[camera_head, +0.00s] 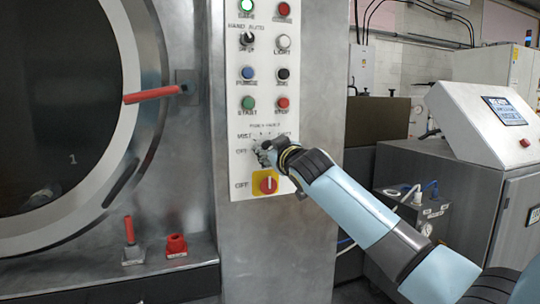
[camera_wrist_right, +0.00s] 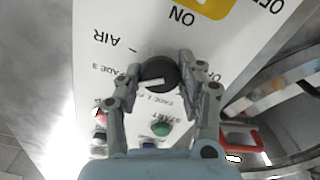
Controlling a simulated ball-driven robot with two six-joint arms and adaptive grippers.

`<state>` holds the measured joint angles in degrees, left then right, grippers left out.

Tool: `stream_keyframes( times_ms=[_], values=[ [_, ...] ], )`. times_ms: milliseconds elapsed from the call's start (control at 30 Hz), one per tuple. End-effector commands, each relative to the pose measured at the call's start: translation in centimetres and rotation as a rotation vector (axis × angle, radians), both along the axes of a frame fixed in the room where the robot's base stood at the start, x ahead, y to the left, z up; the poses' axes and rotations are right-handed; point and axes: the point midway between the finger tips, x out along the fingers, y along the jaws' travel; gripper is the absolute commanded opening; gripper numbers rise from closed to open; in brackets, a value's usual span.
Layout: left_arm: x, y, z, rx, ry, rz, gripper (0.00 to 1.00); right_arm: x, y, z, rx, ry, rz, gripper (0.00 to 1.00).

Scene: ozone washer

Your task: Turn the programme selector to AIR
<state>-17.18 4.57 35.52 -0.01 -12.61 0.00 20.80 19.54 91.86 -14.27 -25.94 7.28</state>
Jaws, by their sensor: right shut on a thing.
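The programme selector is a round black knob (camera_wrist_right: 165,68) with a white pointer line, on the white control panel (camera_wrist_right: 75,75). In the right wrist view, which looks upside down, its pointer line lies toward the left, below the AIR label (camera_wrist_right: 110,38). My right gripper (camera_wrist_right: 161,63) is shut on the knob, one finger on each side. In the head view the right gripper (camera_head: 264,152) is at the lower panel and hides the knob and part of its labels. My left gripper is not in view.
A red rotary switch on a yellow plate (camera_head: 266,183) sits just below the gripper. Buttons and lamps, including a green START button (camera_head: 248,103), line the panel above. The washer's round door with a red handle (camera_head: 152,95) stands left. A grey console (camera_head: 480,120) stands right.

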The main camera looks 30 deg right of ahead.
Motion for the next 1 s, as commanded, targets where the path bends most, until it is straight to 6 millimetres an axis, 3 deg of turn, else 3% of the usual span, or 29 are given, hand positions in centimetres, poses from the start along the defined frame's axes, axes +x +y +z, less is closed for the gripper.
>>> stream_keyframes(
  times_ms=[33, 600, 1000],
  values=[
    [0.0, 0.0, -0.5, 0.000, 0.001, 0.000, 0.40, 0.0, 0.0, -0.7, 0.045, -0.002, -0.001, 0.06],
    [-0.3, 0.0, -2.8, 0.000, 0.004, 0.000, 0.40, 0.0, 0.0, -0.7, 0.542, -0.121, -0.003, 0.06],
    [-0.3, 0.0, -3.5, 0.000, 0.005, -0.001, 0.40, 0.0, 0.0, -0.7, 0.733, -0.164, -0.005, 0.06]
  ],
)
